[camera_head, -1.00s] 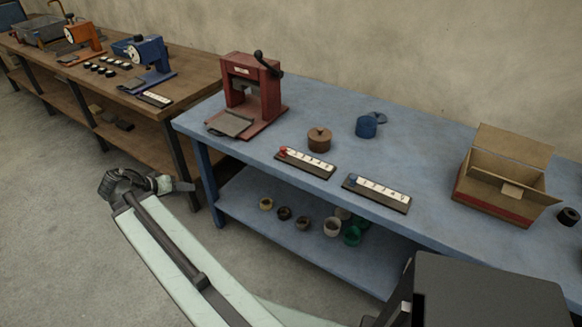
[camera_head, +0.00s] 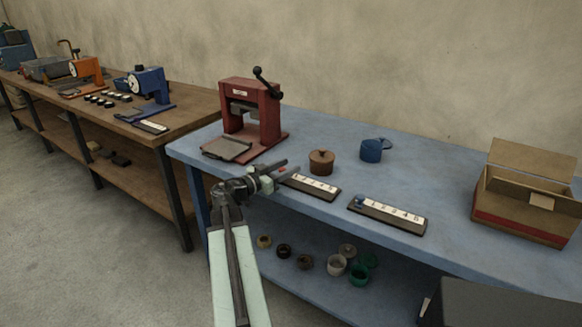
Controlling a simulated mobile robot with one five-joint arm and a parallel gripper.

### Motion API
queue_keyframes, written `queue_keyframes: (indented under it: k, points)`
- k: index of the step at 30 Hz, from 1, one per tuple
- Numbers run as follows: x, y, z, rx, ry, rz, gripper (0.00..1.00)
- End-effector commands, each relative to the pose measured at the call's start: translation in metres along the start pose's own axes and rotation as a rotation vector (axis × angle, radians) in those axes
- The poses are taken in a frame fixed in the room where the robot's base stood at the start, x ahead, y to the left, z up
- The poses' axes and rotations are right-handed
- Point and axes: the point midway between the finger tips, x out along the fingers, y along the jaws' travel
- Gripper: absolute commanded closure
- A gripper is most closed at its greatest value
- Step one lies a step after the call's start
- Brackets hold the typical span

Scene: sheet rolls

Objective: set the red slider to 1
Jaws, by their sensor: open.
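The red slider is a dark board with a white numbered strip (camera_head: 314,186) near the front edge of the blue table. Its small red knob (camera_head: 282,170) is at the left end of the board, partly hidden by my gripper. My gripper (camera_head: 290,168) is open, with its fingers reaching over the table's front edge at the board's left end. The knob appears close to or between the fingers. I cannot tell whether they touch it.
A similar slider with a blue knob (camera_head: 359,200) lies to the right. A brown lidded pot (camera_head: 321,162) and a blue mug (camera_head: 371,150) stand behind. A red press (camera_head: 252,115) stands at the left and an open box (camera_head: 526,200) at the right.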

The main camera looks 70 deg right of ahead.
Motion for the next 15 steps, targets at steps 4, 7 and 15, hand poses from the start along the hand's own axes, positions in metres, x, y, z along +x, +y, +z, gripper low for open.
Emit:
queue_keyframes:
  k: [4,7,15]
  points:
    - [0.0137,0.0001,0.0002,0.0,0.0,0.001,0.55]
    - [0.0154,0.0002,0.0003,0.0,-0.001,0.0,0.55]
    - [0.0152,0.0007,0.0004,0.0,-0.001,0.001,0.86]
